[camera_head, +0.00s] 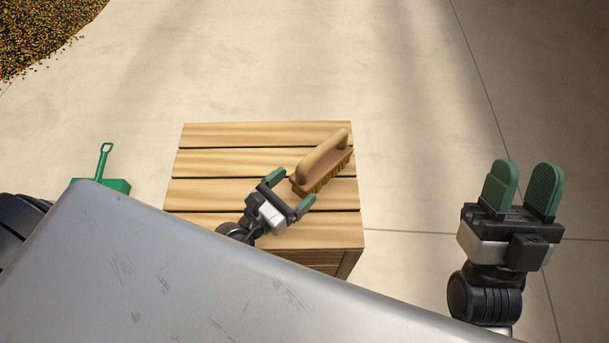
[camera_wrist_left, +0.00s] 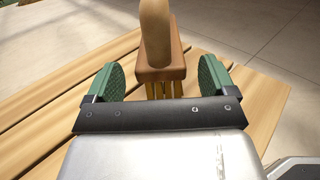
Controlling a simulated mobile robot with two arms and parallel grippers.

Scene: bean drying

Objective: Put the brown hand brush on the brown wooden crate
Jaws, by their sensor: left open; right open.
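The brown hand brush (camera_head: 322,162) rests on the slatted top of the brown wooden crate (camera_head: 230,160), toward its right side, bristles down and handle up. My left gripper (camera_head: 289,191) is open just in front of the brush's near end. In the left wrist view the brush (camera_wrist_left: 160,62) lies ahead between the two green fingers of my left gripper (camera_wrist_left: 160,82), with a gap on each side. The crate's slats (camera_wrist_left: 50,115) show below it. My right gripper (camera_head: 522,190) is open and empty, to the right of the crate, over the floor.
A green scoop-like tool (camera_head: 115,185) with a looped handle is left of the crate, partly hidden by my grey body. A pile of dark and yellow beans (camera_head: 40,32) lies on the floor at the far left. The pale floor (camera_head: 420,120) behind and right of the crate is clear.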

